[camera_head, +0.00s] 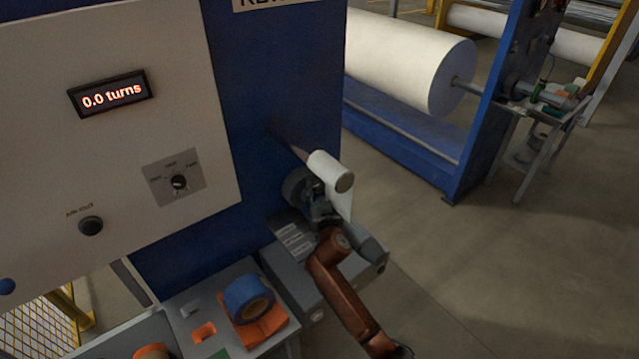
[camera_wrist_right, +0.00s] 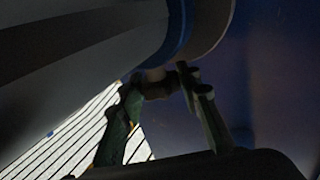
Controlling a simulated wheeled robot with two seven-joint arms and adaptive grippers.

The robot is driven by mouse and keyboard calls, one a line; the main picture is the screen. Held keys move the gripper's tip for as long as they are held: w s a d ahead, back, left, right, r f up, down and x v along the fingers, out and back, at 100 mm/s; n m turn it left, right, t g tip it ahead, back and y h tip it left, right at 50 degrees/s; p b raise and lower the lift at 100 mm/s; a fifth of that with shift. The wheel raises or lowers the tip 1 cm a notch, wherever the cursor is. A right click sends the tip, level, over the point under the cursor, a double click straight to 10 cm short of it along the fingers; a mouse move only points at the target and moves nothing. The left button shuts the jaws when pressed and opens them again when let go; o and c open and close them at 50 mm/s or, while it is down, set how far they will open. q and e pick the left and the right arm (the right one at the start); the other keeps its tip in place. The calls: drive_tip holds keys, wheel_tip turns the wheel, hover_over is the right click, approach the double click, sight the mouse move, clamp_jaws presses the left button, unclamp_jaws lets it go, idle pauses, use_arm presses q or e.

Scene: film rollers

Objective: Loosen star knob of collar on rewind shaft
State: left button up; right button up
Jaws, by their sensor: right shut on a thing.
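The rewind shaft comes out of the blue machine panel (camera_head: 270,75), with a white roll or core (camera_head: 326,168) on it. A dark round collar-like part (camera_head: 297,187) sits beside it, partly hidden by my gripper. My right gripper (camera_head: 318,208) is right under this part. In the right wrist view my right gripper's fingers (camera_wrist_right: 168,100) are shut on a small dark knob (camera_wrist_right: 158,90) on a short pale stem. The knob's star shape is too dark to make out. A blue ring and a grey round body are just above it. My left gripper is not in view.
The control panel (camera_head: 110,130) reads "0.0 turns" and carries a selector knob (camera_head: 178,182) and a dark button (camera_head: 90,226). A bench with a blue tape roll (camera_head: 248,299) stands below. A large white roll (camera_head: 410,62) is behind. Open floor (camera_head: 510,270) lies to the right.

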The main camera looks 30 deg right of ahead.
drive_tip(key=shift+n+t+y+p, duration=0.3)
drive_tip(key=shift+n+y+p, duration=0.2)
drive_tip(key=shift+y, duration=0.2)
drive_tip(key=o, duration=1.2)
drive_tip(key=shift+s, duration=0.1)
drive_tip(key=v, duration=1.1)
drive_tip(key=shift+s+a+r, duration=0.1)
drive_tip(key=shift+s+a, duration=0.05)
drive_tip(key=shift+s, duration=0.2)
